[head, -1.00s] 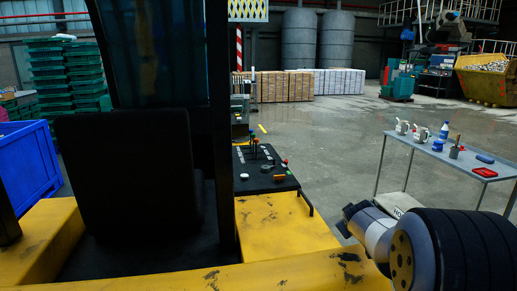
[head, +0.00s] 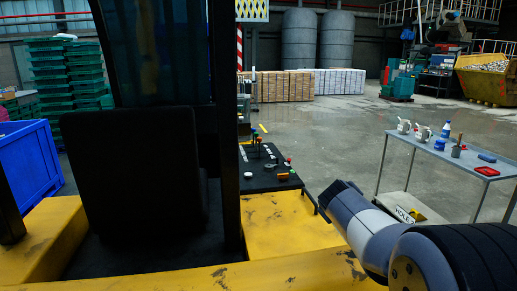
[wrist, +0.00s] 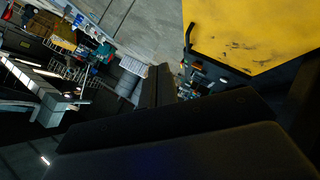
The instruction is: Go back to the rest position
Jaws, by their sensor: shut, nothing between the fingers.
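My gripper (wrist: 158,86) shows in the wrist view as two dark fingers pressed together, with nothing between them. It points out over open floor, clear of any object. In the head view my arm comes in at the lower right, beside the yellow vehicle body (head: 285,225). Its grey end lies just right of the yellow panel, and the fingers cannot be made out there. The wrist picture is strongly tilted, and dark parts of my gripper hide its lower middle.
A black control panel (head: 266,170) with levers is left of my arm. A grey table (head: 470,160) with mugs, a bottle and a red tray stands right. A blue bin (head: 25,160) and green crates (head: 68,80) are left. The middle floor (head: 340,130) is clear.

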